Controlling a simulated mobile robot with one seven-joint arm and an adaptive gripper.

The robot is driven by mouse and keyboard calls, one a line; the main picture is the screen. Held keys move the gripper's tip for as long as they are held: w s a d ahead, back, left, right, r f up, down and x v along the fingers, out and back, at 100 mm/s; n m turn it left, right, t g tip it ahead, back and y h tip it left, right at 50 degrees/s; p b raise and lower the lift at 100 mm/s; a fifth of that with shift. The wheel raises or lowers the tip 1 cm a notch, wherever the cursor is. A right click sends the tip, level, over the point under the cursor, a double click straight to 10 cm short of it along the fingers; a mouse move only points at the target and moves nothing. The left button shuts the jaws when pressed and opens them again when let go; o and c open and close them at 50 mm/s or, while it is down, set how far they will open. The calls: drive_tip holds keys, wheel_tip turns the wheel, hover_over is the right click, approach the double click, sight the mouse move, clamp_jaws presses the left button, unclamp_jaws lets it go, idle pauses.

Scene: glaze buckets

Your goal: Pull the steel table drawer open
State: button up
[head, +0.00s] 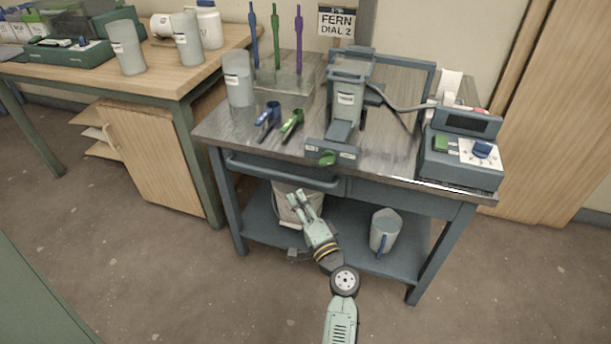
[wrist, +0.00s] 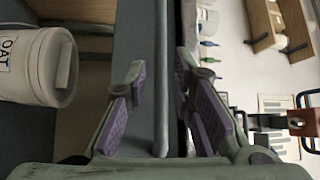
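The steel table (head: 390,150) has a dark blue-grey drawer under its top on the left, with a long bar handle (head: 283,175) across its front. The drawer front looks flush with the table frame. My gripper (head: 297,196) is just below and in front of the handle in the head view. In the wrist view, the handle (wrist: 161,70) runs upright through the gap between the two purple-padded fingers of my gripper (wrist: 165,100). The fingers are open, with space on both sides of the bar. I cannot tell how deep the bar sits between them.
On the lower shelf, a white bucket (wrist: 38,65) stands behind my gripper and a jug (head: 385,231) stands to the right. Blue and green clips, a steel machine (head: 346,100) and a dial box (head: 462,155) are on the tabletop. The floor in front is clear.

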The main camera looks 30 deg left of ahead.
sight(281, 175)
drive_tip(key=p+x, duration=0.2)
drive_tip(key=x, duration=0.8)
drive_tip(key=shift+a+r, duration=0.15)
drive_tip(key=shift+a, duration=0.25)
drive_tip(key=shift+c, duration=0.6)
clamp_jaws()
drive_tip(key=shift+w, duration=0.1)
